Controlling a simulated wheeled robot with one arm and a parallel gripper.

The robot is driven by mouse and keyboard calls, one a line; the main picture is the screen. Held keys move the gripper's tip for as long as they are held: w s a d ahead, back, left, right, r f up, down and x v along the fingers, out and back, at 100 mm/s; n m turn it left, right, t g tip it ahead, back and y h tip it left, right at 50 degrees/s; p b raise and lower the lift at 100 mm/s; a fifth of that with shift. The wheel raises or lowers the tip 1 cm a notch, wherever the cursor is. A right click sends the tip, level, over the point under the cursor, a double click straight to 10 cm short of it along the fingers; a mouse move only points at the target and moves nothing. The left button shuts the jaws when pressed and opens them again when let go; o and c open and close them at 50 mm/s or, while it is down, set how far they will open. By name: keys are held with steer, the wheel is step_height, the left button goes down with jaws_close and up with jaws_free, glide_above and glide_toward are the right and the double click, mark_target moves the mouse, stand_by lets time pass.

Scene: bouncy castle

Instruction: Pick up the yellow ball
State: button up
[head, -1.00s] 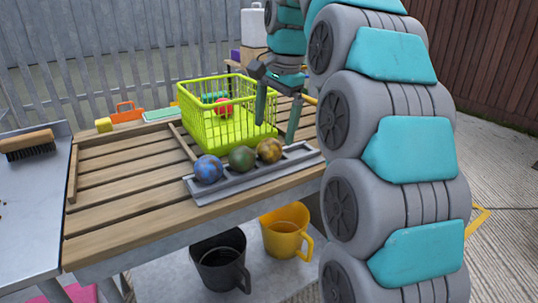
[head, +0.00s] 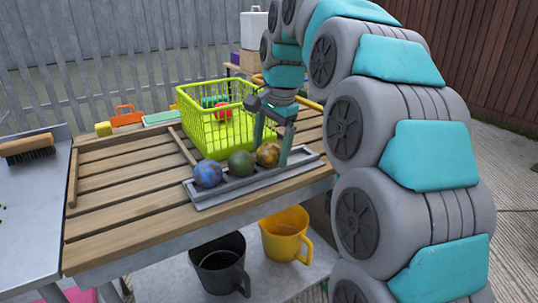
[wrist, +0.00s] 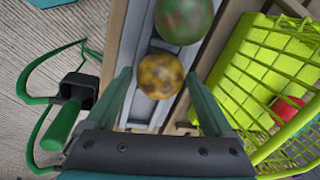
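The mottled yellow-brown ball (head: 268,154) sits at the right end of a row of three balls in a grey trough (head: 235,188) on the slatted table. The green ball (head: 241,160) is beside it, then the blue ball (head: 207,173). My gripper (head: 271,157) is open and points down at the yellow ball, one finger on each side of it. In the wrist view, the yellow ball (wrist: 160,76) lies between the fingertips (wrist: 159,75), with gaps visible on both sides. The green ball (wrist: 183,18) is just beyond it.
A lime-green basket (head: 200,122) with a red item (head: 223,110) inside stands close behind the trough. A black jug (head: 219,262) and a yellow jug (head: 285,232) are below the table. A brush (head: 27,147) lies on the left metal surface. The table's left slats are clear.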

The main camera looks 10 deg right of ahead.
steer(key=c, duration=1)
steer(key=shift+r, duration=0.1)
